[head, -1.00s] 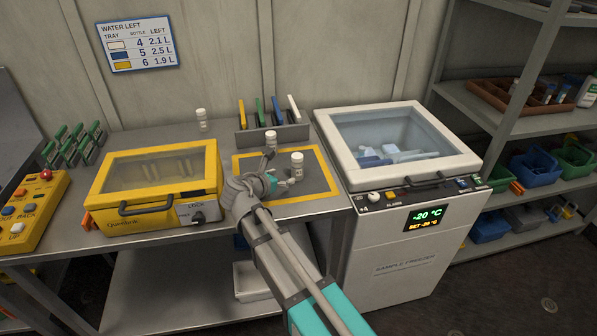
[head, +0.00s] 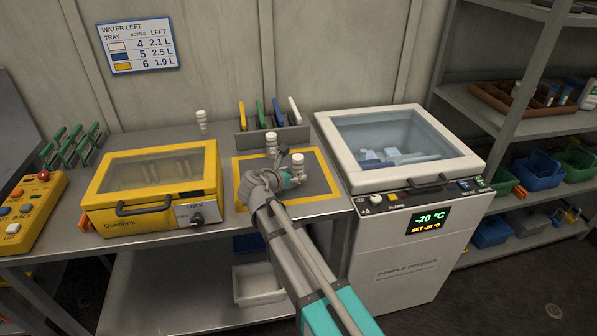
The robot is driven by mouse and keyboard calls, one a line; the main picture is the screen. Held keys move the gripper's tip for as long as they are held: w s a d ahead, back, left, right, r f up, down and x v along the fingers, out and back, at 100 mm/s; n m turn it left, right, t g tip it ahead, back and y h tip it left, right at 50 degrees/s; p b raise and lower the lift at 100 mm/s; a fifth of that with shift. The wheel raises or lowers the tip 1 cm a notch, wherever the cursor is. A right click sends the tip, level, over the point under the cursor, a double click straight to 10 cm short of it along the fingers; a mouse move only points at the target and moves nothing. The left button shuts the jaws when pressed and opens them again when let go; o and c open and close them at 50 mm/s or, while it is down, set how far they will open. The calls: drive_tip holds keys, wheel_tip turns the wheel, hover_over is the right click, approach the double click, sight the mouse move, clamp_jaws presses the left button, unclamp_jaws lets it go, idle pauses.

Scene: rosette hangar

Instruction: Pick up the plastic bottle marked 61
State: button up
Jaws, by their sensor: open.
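Three small white bottles stand upright on the steel bench in the head view. One bottle (head: 297,162) is inside the yellow-outlined area (head: 325,184), right by my gripper. A second bottle (head: 271,143) stands just behind it, near the area's back edge. A third bottle (head: 201,120) stands farther back to the left. The marks on them are too small to read, so I cannot tell which is 61. My gripper (head: 291,172) is open and low over the outlined area. Its fingers overlap the lower part of the nearest bottle; I cannot tell whether they touch it.
A yellow lidded box (head: 155,214) with a lock stands left of the outlined area. A white sample freezer (head: 408,250) stands close on the right, lid closed. A rack (head: 268,137) with coloured upright pieces is behind the bottles. The front right of the outlined area is clear.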

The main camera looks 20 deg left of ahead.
sight(301, 171)
drive_tip(key=shift+b+x, duration=0.65)
drive_tip(key=shift+x, duration=1.45)
drive_tip(key=c, duration=0.8)
